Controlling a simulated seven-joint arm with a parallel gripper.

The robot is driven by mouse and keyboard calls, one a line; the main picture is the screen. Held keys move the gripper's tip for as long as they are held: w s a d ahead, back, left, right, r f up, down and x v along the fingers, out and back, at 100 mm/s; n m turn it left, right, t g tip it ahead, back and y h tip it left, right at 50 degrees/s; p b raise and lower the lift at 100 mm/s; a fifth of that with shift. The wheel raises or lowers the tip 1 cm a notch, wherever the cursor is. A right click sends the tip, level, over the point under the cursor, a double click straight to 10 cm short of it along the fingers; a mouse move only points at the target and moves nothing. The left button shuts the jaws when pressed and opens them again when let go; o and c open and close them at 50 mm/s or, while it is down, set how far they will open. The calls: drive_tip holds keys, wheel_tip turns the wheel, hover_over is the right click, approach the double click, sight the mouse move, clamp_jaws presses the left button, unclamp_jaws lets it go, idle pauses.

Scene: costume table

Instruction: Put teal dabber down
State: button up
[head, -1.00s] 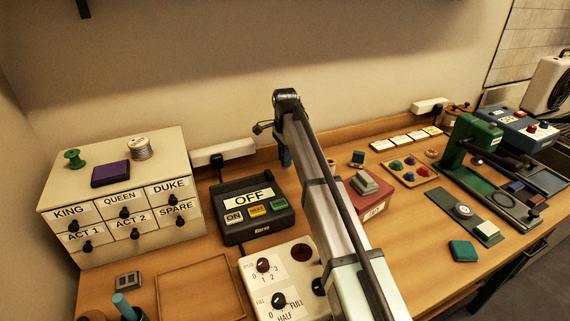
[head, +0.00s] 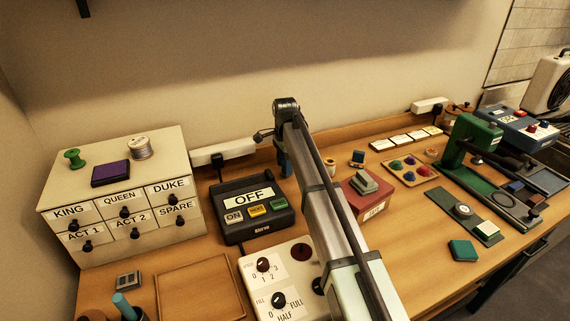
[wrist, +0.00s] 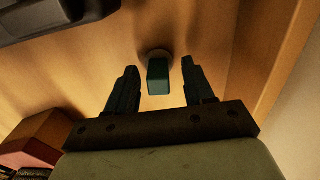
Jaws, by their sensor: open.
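The teal dabber (wrist: 158,77) stands in the wrist view on the wooden tabletop, seen from above. In the head view only a small dark blue part of my gripper (head: 285,164) shows behind my arm, between the dark OFF box and the red box. The dabber cannot be made out there.
The dark OFF box (head: 252,208) is to the left and the red box (head: 367,199) to the right of my gripper. A wooden back rail (wrist: 284,62) and the wall run close by. A cream dial panel (head: 281,281) is nearer the front.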

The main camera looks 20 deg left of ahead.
drive_tip(key=shift+r, duration=0.1)
wheel_tip(320, 180, up, 12)
idle(0.6)
drive_tip(key=shift+r, duration=0.1)
